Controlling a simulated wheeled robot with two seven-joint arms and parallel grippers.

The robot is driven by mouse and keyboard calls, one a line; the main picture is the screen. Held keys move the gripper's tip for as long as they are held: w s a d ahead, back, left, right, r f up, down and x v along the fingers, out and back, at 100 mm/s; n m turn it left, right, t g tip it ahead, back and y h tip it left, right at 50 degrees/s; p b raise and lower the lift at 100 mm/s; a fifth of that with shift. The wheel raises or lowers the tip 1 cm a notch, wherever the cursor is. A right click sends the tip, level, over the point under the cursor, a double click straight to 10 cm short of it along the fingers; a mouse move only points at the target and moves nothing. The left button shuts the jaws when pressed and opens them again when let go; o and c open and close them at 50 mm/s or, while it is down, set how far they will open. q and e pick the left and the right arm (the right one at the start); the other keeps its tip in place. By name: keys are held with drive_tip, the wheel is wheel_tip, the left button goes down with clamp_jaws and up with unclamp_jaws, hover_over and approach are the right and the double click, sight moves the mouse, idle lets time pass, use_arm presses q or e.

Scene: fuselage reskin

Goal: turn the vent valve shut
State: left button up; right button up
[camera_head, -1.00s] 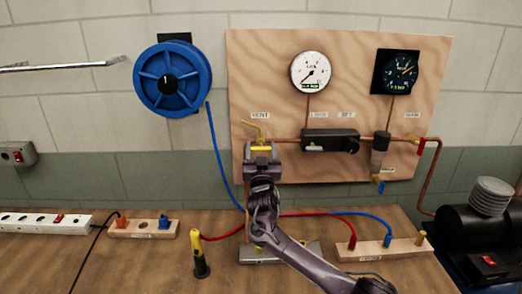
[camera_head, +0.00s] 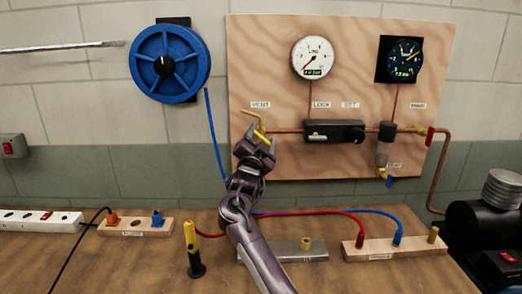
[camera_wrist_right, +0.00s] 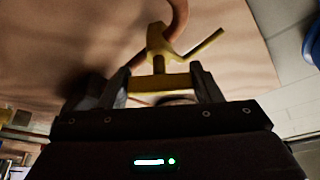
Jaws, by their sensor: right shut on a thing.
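The vent valve is on the plywood panel, under the VENT label (camera_head: 260,105), at the left end of the copper pipe. Its bent yellow spout (camera_head: 254,119) sticks up above my right gripper (camera_head: 255,147). The yellow valve handle (camera_head: 262,135) is mostly hidden by the gripper in the head view. In the right wrist view the handle (camera_wrist_right: 160,83) lies as a bar between the two fingers, with the yellow valve body (camera_wrist_right: 158,42) just beyond it. My right gripper is shut on this handle and tilted. My left gripper is out of view.
A regulator (camera_head: 334,131), a white gauge (camera_head: 313,58) and a dark gauge (camera_head: 404,59) are on the panel (camera_head: 285,165) right of the valve. A blue hose reel (camera_head: 170,64) hangs left. A yellow-handled tool (camera_head: 190,238) stands on the bench (camera_head: 140,265) beside my right arm.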

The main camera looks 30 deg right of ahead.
drive_tip(key=m+g+b, duration=0.1)
drive_tip(key=m, duration=0.2)
drive_tip(key=m+g+b, duration=0.1)
drive_tip(key=m+b, duration=0.1)
drive_tip(key=shift+f+m, duration=0.2)
drive_tip(key=shift+m, duration=0.2)
drive_tip(key=m+g+b, duration=0.1)
drive_tip(key=m, duration=0.1)
drive_tip(key=shift+m, duration=0.3)
drive_tip(key=shift+m+g+y, duration=0.5)
drive_tip(key=shift+m, duration=0.8)
drive_tip(key=o, duration=1)
drive_tip(key=shift+s+r, duration=0.1)
drive_tip(key=shift+r, duration=0.1)
